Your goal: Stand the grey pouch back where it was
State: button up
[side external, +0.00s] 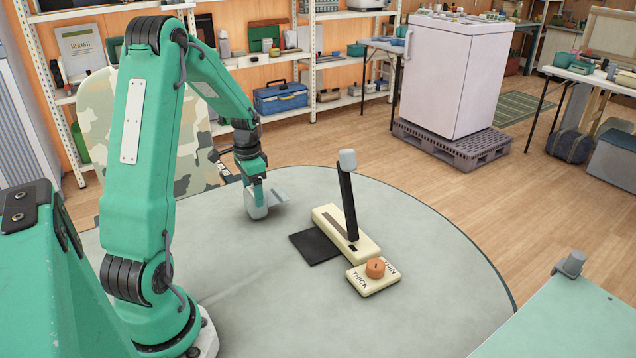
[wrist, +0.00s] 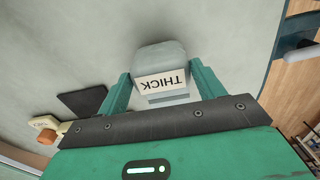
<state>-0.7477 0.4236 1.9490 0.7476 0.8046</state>
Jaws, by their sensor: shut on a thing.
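The grey pouch (side external: 257,210) is between the fingers of my gripper (side external: 254,186), low over the left part of the round grey table. In the wrist view the pouch (wrist: 158,56) shows a white label reading THICK, upside down in the picture. A gripper finger presses on each side of it (wrist: 160,92). The pouch looks roughly upright in the side view. I cannot tell whether its base touches the table.
A cream base (side external: 330,219) with a tall black lever (side external: 347,200) stands to the right, beside a flat black pad (side external: 313,248). In front is a cream box (side external: 372,284) with an orange knob (side external: 375,267), marked THICK and THIN. The table (side external: 260,300) is clear around the pouch.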

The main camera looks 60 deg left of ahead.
jog(key=shift+f, duration=0.3)
jog(key=o, duration=1.4)
jog(key=shift+c, duration=0.2)
jog(key=shift+r, duration=3.85)
